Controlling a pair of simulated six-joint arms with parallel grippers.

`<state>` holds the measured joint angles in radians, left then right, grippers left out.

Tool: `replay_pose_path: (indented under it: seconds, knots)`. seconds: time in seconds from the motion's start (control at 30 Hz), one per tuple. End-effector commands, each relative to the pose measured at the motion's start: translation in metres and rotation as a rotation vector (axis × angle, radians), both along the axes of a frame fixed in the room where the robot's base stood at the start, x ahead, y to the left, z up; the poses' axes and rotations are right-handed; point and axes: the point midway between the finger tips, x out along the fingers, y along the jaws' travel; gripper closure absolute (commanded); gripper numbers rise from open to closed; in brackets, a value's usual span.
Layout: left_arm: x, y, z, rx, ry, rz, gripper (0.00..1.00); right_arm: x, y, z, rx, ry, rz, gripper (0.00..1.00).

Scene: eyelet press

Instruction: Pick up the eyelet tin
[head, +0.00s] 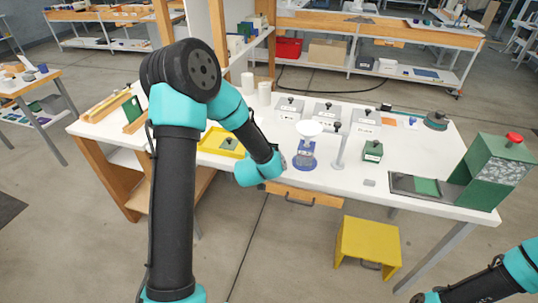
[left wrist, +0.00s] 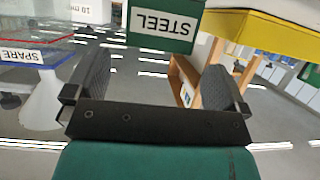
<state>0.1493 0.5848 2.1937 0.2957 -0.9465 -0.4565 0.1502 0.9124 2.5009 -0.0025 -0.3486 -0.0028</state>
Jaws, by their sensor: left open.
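A green tin (left wrist: 160,28) with a white STEEL label, upside down in the left wrist view, is at the top, between and just beyond my fingertips. My left gripper (left wrist: 158,65) is open, with clear space between its fingers. In the head view my left gripper (head: 283,163) is at the table's front edge, between the yellow tray and the blue stand; my arm covers much of this spot, and I cannot make out the STEEL tin there. Another green tin (head: 372,151) with a knob stands right of the stand. My right gripper is out of view.
The yellow tray (head: 212,152) lies left. Grey labelled boxes (head: 327,112) stand behind. A green press (head: 495,172) stands at the right end, a yellow stool (head: 368,240) below.

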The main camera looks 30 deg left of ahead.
Motion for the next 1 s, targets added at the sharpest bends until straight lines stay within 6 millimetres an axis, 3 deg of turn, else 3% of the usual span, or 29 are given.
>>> replay_pose_path:
  seconds: [0.13, 0.53, 1.0]
  knots:
    - [0.010, 0.003, -0.005, 0.000, 0.001, 0.000, 0.00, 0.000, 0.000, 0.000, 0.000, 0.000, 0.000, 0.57]
    - [0.014, 0.004, -0.006, 0.000, 0.001, 0.000, 0.00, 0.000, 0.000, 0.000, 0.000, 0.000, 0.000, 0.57]
    - [0.057, 0.014, -0.026, 0.001, 0.000, 0.000, 0.00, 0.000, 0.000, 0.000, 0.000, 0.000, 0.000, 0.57]
